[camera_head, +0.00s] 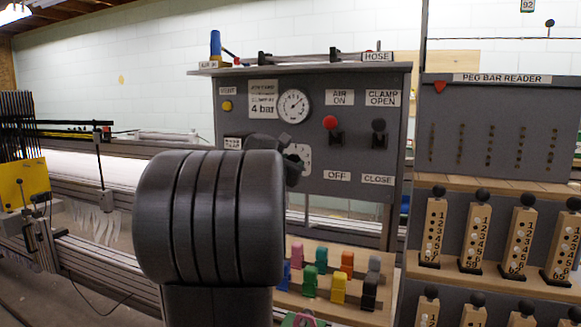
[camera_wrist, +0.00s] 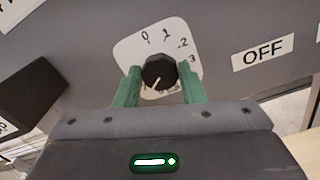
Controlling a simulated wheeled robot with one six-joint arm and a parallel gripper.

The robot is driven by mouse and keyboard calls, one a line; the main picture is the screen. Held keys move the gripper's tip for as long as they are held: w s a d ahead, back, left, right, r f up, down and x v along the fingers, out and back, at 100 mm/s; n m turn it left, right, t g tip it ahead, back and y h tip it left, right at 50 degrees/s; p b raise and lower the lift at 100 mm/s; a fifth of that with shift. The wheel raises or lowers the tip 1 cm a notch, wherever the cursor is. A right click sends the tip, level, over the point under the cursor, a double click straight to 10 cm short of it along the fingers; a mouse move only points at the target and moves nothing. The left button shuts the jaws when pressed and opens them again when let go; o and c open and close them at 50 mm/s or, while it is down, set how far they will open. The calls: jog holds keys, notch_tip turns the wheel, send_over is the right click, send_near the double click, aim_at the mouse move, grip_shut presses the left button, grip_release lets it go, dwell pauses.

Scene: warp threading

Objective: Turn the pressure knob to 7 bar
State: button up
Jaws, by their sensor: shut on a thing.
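The pressure knob (camera_wrist: 159,72) is a black round knob on a white dial plate (camera_wrist: 128,52) marked 0, 1, 2 and 3; the lower part of the scale is hidden. A pale line on the knob points down and slightly left. My gripper (camera_wrist: 158,78) has a green finger on each side of the knob and is shut on it. In the head view the white dial plate (camera_head: 304,153) shows just right of my arm, which covers much of the knob. A round pressure gauge (camera_head: 293,106) sits above it; its reading is too small to tell.
On the grey panel, a red knob (camera_head: 330,122) and a black knob (camera_head: 378,125) stand to the right, with an OFF label (camera_wrist: 263,52) close by. Below are several coloured clips (camera_head: 339,288) on a wooden shelf. A peg bar rack (camera_head: 490,125) stands right.

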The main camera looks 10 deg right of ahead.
jog(key=shift+f+m, duration=0.15)
jog(key=shift+m, duration=0.25)
jog(key=o, duration=1)
jog(key=v, duration=1.3)
jog(key=shift+s+a, duration=0.25)
jog(key=shift+s, duration=0.05)
jog(key=x, duration=1.4)
jog(key=shift+s+a, duration=0.1)
jog(key=shift+s, duration=0.1)
